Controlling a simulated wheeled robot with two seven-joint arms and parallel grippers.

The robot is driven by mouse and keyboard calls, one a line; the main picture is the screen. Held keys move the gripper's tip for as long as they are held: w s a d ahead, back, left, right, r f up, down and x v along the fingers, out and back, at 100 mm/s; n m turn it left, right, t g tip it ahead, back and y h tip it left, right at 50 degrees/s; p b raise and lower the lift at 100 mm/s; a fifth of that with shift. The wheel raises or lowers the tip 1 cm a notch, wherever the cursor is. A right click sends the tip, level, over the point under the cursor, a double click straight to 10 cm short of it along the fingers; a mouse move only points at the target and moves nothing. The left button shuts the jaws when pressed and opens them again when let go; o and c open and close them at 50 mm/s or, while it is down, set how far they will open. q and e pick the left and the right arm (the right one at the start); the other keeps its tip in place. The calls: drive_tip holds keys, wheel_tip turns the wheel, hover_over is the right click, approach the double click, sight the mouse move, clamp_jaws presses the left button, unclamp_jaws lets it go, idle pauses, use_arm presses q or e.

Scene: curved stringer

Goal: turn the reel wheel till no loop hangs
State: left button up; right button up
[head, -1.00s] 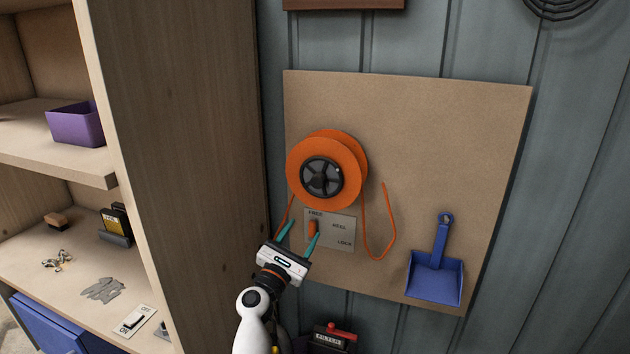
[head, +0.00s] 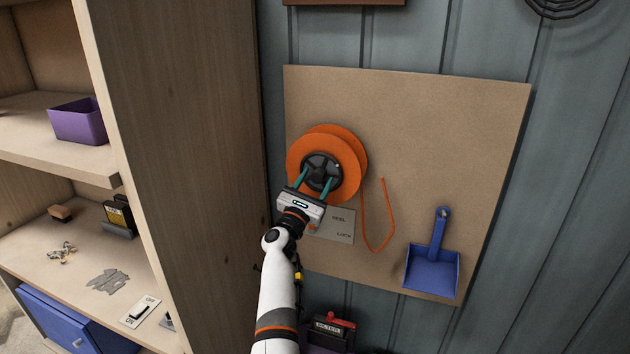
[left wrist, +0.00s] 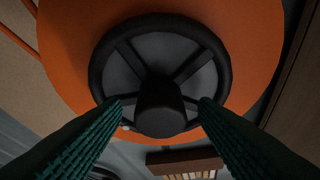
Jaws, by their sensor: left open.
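The orange reel (head: 327,141) is mounted on the brown board, with a black spoked wheel (head: 322,162) at its centre. In the left wrist view the black wheel (left wrist: 160,28) fills the middle, with its hub knob (left wrist: 160,105) facing me. My left gripper (head: 315,182) is open in front of the lower part of the wheel. Its teal fingers (left wrist: 160,120) lie either side of the hub; contact cannot be told. An orange loop of cord (head: 364,228) hangs right of the reel. The FREE/LOCK plate (head: 340,226) is partly hidden by my gripper. My right gripper is not in view.
A blue dustpan (head: 432,268) hangs at the board's lower right. A wooden shelf unit (head: 185,150) stands close on the left, holding a purple bin (head: 78,122) and small items. A dark box with a red top (head: 332,330) sits below the board.

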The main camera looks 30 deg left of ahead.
use_arm(q)
drive_tip(key=c, duration=1)
drive_tip(key=shift+f+m, duration=0.1)
drive_tip(key=shift+m, duration=0.2)
